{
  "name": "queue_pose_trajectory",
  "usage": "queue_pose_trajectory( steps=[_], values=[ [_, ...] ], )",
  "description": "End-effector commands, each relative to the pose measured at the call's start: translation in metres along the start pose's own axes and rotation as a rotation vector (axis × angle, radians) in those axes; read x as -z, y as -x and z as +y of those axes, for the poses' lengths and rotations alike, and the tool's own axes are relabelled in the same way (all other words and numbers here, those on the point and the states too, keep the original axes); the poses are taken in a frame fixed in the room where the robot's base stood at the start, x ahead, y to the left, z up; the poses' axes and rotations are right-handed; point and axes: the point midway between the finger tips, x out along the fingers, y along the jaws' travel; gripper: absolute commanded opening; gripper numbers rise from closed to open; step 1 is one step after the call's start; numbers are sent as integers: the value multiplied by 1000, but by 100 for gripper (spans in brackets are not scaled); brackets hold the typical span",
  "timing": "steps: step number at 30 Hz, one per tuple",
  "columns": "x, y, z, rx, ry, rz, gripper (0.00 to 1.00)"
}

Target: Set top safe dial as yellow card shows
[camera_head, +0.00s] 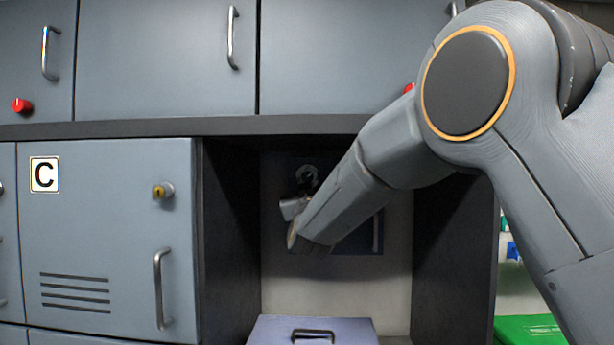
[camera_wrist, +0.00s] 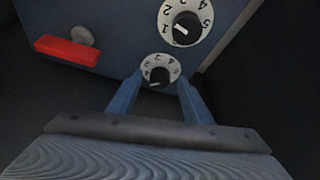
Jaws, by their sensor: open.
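The dark blue safe (camera_head: 365,232) stands in the open bay, partly hidden behind my arm. Its upper dial (camera_head: 307,177) shows just above my gripper in the head view. In the wrist view, the upper dial (camera_wrist: 186,28) has a black knob on a white numbered ring; its white mark is on the left side, near 1. A lower dial (camera_wrist: 158,73) appears between the tips of my open, empty gripper (camera_wrist: 159,80); I cannot tell whether the fingers reach around its knob. In the head view my gripper (camera_head: 292,222) is before the safe. No yellow card shows.
A red bar (camera_wrist: 68,50) and a grey knob (camera_wrist: 82,36) sit on the safe's face, left of the dials. Dark bay walls (camera_head: 228,240) flank the safe. A grey-violet box (camera_head: 270,330) with a handle is below; locker C (camera_head: 110,240) is left.

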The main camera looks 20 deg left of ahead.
Motion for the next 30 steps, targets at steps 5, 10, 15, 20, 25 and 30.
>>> queue_pose_trajectory(
  steps=[5,10,15,20,25,30],
  values=[
    [-1,-8,0,1,0,-1,45],
    [-1,-8,0,1,0,-1,45],
    [-1,-7,0,1,0,-1,23],
    [-1,-7,0,1,0,-1,4],
    [-1,-7,-1,-4,-13,-1,4],
    [-2,-7,-1,-25,-64,0,4]
  ],
)
